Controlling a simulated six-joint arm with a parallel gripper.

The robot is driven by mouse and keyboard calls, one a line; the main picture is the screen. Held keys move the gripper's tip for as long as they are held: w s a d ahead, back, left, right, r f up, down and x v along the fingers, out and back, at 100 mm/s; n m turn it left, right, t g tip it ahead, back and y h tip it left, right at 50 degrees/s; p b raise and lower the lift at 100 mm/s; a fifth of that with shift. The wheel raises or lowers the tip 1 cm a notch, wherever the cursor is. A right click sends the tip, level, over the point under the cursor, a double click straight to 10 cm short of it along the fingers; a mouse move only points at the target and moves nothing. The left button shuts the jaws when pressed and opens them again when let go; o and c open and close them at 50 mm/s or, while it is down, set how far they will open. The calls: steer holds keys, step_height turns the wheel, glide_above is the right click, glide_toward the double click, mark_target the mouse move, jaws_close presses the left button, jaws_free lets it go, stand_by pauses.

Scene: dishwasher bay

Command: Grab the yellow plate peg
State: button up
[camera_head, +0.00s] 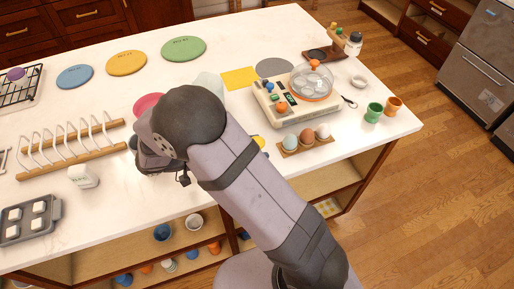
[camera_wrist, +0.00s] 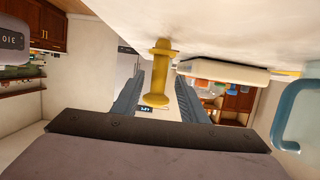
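The yellow plate peg (camera_wrist: 161,60) shows in the wrist view, with a flange near the pale worktop and a rounded knob at its free end. That view is tilted over, with the worktop at the top. My gripper (camera_wrist: 160,82) is open, with one dark finger on each side of the peg's knob end. I cannot tell whether either finger touches it. In the head view my gripper (camera_head: 155,158) is over the worktop, largely behind my arm, and the peg cannot be made out there.
A wooden rack with white prongs (camera_head: 70,145) and a small white labelled block (camera_head: 83,176) lie left of my gripper. A pink disc (camera_head: 147,104) is just behind it. An egg cooker (camera_head: 298,95) and an egg holder (camera_head: 305,146) stand right. A blue loop (camera_wrist: 293,110) shows in the wrist view.

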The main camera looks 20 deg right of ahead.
steer(key=shift+p+x, duration=0.95)
steer(key=shift+x, duration=1.65)
steer(key=shift+s+f, duration=0.15)
steer(key=shift+f, duration=0.05)
jaws_close()
